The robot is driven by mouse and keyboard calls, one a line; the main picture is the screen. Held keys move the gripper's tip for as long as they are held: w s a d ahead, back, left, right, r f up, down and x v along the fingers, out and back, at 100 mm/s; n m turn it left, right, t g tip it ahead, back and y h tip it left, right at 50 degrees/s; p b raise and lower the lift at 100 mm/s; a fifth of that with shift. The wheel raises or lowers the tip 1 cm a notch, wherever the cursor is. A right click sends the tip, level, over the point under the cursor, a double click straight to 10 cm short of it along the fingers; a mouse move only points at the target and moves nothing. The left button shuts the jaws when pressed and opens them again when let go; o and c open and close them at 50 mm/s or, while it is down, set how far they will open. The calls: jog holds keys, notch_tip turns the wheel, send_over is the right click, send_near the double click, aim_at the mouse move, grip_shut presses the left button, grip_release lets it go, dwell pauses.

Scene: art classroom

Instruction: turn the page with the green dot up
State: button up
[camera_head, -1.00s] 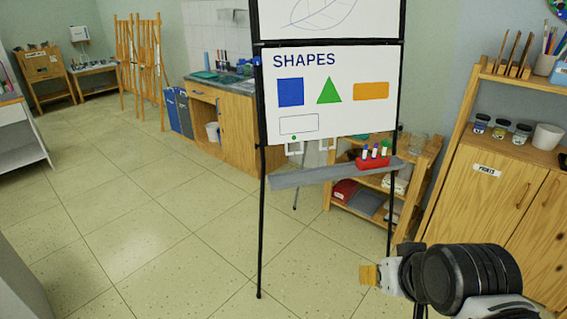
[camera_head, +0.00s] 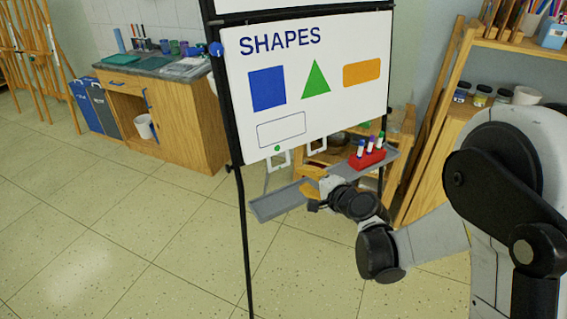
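The SHAPES page (camera_head: 340,105) hangs on the black-framed flip chart, with a blue square, a green triangle, an orange bar and an empty outlined box. The green dot (camera_head: 277,148) is at its lower edge, under the outlined box. My gripper (camera_head: 308,182) is below the page's lower edge, to the right of and lower than the green dot.
A grey tray (camera_head: 272,205) runs across the stand below the page, partly hidden by my gripper. A red marker holder (camera_head: 367,159) sits at its right end. A wooden shelf (camera_head: 455,60) stands at the right. The floor at the left is clear.

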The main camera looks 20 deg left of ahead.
aim_at(279, 167)
jog(key=b+x, duration=0.2)
jog(key=x, duration=1.2)
jog(key=shift+a+f, duration=0.2)
grip_shut()
